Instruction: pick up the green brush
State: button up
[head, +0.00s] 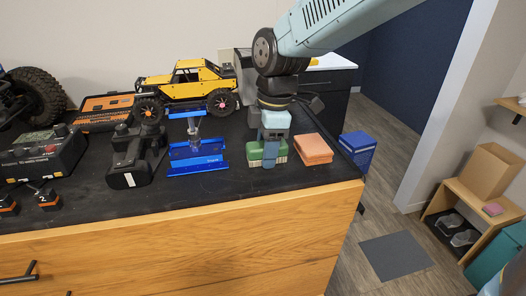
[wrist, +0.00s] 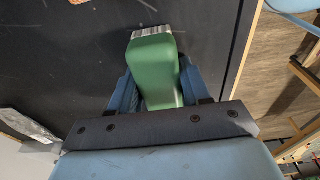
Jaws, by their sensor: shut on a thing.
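The green brush (head: 255,154) lies on the black worktop near its front edge, with a green back and pale bristles below. My gripper (head: 268,156) reaches down over it from above and is shut on it. In the wrist view the brush (wrist: 154,66) sits between the two blue fingers of my gripper (wrist: 156,88), its far end sticking out with whitish bristles at the tip. In the head view the gripper hides part of the brush. I cannot tell whether the brush is clear of the worktop.
An orange-pink block (head: 313,149) stands just right of the brush. A blue stand (head: 197,159) is close on the left. A yellow crawler (head: 190,84) stands behind it. The worktop's wooden front edge (head: 180,226) runs close by.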

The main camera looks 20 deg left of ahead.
jog(key=shift+c, duration=1.2)
jog(key=shift+r, duration=0.35)
notch_tip(320, 180, up, 2)
jog(key=shift+r, duration=0.2)
jog(key=s+d+r, duration=0.7)
jog(key=s+r, duration=0.3)
jog(key=s, duration=0.2)
jog(key=shift+d, duration=0.1)
